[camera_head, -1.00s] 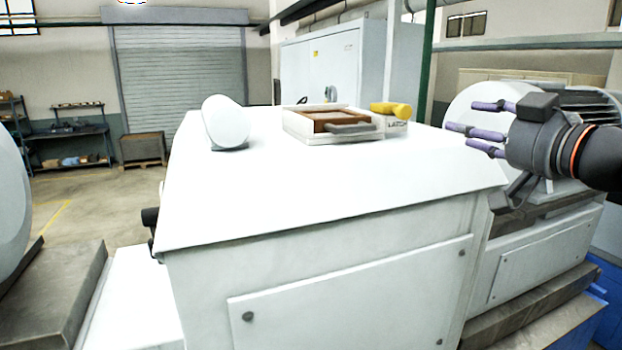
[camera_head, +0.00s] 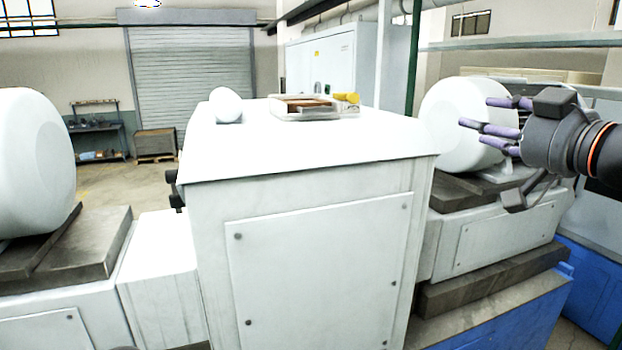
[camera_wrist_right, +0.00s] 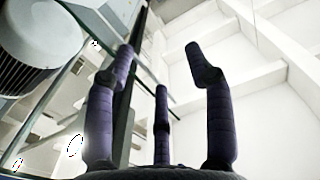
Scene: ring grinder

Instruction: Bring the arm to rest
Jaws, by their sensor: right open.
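My right gripper (camera_head: 490,122) is at the right of the head view, with its purple fingers spread and nothing between them. It is held up in front of a large white rounded machine part, apart from the worktop as far as the picture shows. In the right wrist view the same fingers (camera_wrist_right: 160,75) stand open and empty against the ceiling and beams. My left gripper does not show in the head view.
A white machine cabinet (camera_head: 315,145) stands in the middle. On its top lie a white cylinder (camera_head: 225,105), a tray (camera_head: 305,114) with brown content and a yellow item (camera_head: 347,98). White drums (camera_head: 35,165) (camera_head: 455,120) flank it. Open floor lies behind at left.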

